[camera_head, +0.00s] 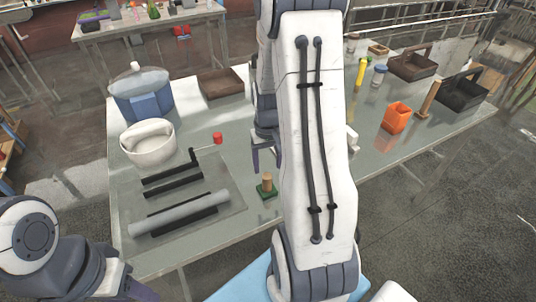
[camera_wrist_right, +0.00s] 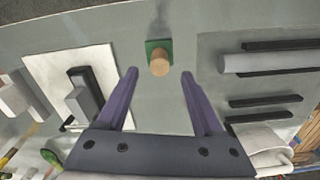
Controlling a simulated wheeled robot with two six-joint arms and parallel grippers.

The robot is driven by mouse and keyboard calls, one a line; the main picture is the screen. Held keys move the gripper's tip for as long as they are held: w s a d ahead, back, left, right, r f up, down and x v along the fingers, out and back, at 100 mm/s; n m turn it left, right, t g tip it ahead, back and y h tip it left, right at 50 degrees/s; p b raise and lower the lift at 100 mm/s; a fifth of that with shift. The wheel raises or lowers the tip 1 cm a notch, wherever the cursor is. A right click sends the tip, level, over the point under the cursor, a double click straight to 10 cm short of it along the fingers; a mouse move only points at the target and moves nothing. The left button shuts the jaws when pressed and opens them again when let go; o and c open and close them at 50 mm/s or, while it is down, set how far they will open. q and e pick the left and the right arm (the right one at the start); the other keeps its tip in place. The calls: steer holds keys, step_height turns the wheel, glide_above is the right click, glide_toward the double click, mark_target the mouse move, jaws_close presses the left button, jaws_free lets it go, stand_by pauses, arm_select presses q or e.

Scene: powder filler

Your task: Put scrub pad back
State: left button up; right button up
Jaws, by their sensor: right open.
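The scrub pad (camera_head: 266,191) is a small green block with an upright tan wooden knob. It stands on the grey table near its front edge. In the right wrist view the pad (camera_wrist_right: 152,46) is ahead of my fingers, near the centre line between them. My right gripper (camera_head: 266,160) is open and empty above the table, behind the pad in the head view; its two purple fingers also show in the wrist view (camera_wrist_right: 159,74). My left arm is at the lower left, with only a purple end piece (camera_head: 140,289) showing, so its jaw state is unclear.
Left of the pad are a grey roller (camera_head: 178,213) on dark bars, a white bowl (camera_head: 148,142) and a blue-based pot (camera_head: 142,96). A brown tray (camera_head: 221,83) lies behind. An orange bin (camera_head: 396,118) and dark caddies (camera_head: 461,92) stand right. My right arm hides the table's middle.

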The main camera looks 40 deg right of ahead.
step_height(320, 180, up, 5)
steer(key=s+a+r+n, duration=0.1)
steer(key=a+r+n, duration=0.15)
steer(key=a, duration=0.65)
steer(key=s+a+r+n, duration=0.1)
steer(key=a+n, duration=0.2)
steer(key=a, duration=0.6)
steer(key=s+a+r+n+y, duration=0.1)
steer(key=s+a+n, duration=0.5)
steer(key=s+a, duration=0.6)
steer(key=shift+s+a+r+n+b, duration=0.3)
steer(key=shift+s+r+n, duration=0.05)
steer(key=shift+s+r, duration=0.5)
steer(key=shift+f, duration=0.1)
